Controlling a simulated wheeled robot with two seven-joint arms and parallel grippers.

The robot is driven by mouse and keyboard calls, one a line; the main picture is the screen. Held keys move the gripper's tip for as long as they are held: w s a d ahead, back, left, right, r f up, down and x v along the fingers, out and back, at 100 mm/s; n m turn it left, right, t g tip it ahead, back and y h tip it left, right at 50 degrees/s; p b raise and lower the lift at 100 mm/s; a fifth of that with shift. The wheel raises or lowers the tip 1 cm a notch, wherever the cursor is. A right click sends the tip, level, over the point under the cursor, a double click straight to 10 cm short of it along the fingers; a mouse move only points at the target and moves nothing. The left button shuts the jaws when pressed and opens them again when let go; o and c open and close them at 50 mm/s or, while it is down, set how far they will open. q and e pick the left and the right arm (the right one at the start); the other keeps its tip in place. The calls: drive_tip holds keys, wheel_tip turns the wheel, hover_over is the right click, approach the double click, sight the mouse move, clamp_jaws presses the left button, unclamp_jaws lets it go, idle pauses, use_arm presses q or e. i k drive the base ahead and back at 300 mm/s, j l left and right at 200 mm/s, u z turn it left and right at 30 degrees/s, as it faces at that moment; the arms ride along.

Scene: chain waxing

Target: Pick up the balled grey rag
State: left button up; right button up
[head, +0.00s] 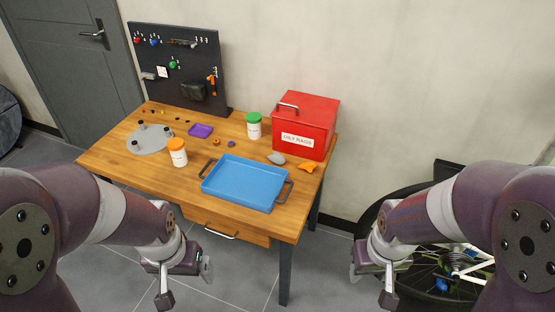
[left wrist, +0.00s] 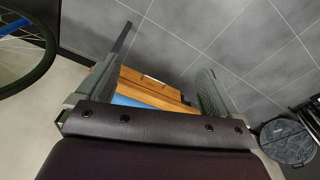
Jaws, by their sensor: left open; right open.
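The balled grey rag (head: 276,158) lies on the wooden workbench (head: 120,162), in front of the red box and behind the blue tray. An orange crumpled rag (head: 309,167) lies just to its right. My left gripper (head: 185,284) is open and empty, in front of and below the bench's front edge. In the left wrist view its two fingers (left wrist: 150,90) are spread, with part of the bench between them; the grey rag cannot be made out there. My right gripper (head: 372,286) is open and empty, right of the bench over the floor.
A blue tray (head: 245,183) with dark handles takes up the bench's front right. A red lidded box (head: 306,115) labelled "OILY RAGS" stands at the back right. Green-capped (head: 254,126) and orange-capped (head: 178,153) jars stand upright. A pegboard (head: 180,66) rises behind. A bicycle wheel (head: 440,270) is at right.

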sight(278, 158)
drive_tip(key=i+l, duration=0.25)
drive_tip(key=i, duration=0.15)
drive_tip(key=i+l, duration=0.2)
drive_tip(key=i, duration=0.15)
drive_tip(key=i+l, duration=0.25)
drive_tip(key=i, duration=0.15)
drive_tip(key=z, duration=0.05)
